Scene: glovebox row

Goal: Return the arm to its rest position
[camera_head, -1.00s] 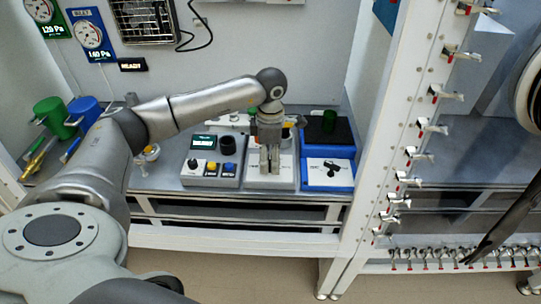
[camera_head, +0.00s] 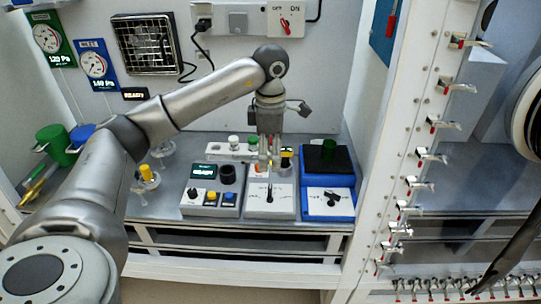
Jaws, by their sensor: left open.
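My left arm (camera_head: 190,100) comes in from the left in the head view and reaches over the bench. My left gripper (camera_head: 269,158) points down, open and empty, above the back part of a white box with a black lever (camera_head: 270,194). Its fingers are apart from the lever, which stands in front of and below them. My right gripper is not in view.
A grey control box (camera_head: 211,190) stands left of the white box, and a blue-framed box (camera_head: 329,202) right of it. A white clamp-lined post (camera_head: 405,150) bounds the right side.

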